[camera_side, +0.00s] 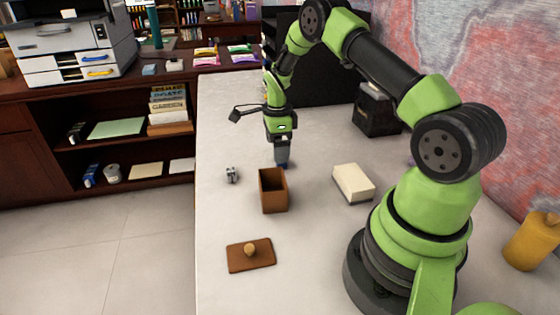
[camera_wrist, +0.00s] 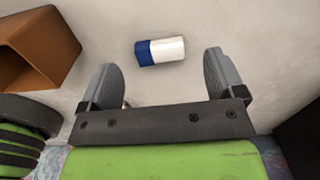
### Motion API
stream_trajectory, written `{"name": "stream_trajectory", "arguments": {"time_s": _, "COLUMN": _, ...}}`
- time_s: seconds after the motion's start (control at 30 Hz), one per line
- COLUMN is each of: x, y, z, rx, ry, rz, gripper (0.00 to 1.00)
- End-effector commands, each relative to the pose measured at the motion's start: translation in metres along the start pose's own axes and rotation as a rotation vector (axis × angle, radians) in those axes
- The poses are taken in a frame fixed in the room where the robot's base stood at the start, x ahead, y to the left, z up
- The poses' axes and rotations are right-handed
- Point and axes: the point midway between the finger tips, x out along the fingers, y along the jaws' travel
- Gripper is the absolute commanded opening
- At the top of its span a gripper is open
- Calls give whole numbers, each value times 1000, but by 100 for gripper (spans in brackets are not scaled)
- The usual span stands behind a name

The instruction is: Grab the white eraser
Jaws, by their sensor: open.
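The white eraser (camera_wrist: 170,49) lies on the desk and has a blue sleeve on its left end in the wrist view. It sits beyond my fingertips, between the lines of the two fingers, and nothing touches it. My gripper (camera_wrist: 163,72) is open and empty, with its two grey fingers wide apart. In the side view my gripper (camera_side: 282,160) points down just above the desk, behind the brown box. The eraser is mostly hidden there by my gripper; only a small dark blue bit shows beneath it.
An open brown box (camera_side: 273,191) stands close by, also at the left of the wrist view (camera_wrist: 62,45). Its brown lid (camera_side: 238,257) with a round knob lies in front. A cream block (camera_side: 353,182) is to the right, a small metal item (camera_side: 232,175) to the left.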

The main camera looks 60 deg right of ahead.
Motion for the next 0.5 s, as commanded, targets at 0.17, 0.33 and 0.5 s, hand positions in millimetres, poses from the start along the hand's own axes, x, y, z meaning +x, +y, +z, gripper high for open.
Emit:
{"name": "stream_trajectory", "arguments": {"time_s": 0.17, "x": 28, "y": 1, "z": -2, "rx": 0, "ry": 0, "rz": 3, "gripper": 88}}
{"name": "stream_trajectory", "arguments": {"time_s": 0.33, "x": 36, "y": 1, "z": -1, "rx": 0, "ry": -1, "rz": 0, "gripper": 88}}
{"name": "stream_trajectory", "arguments": {"time_s": 0.5, "x": 35, "y": 1, "z": -1, "rx": 0, "ry": -1, "rz": 0, "gripper": 86}}
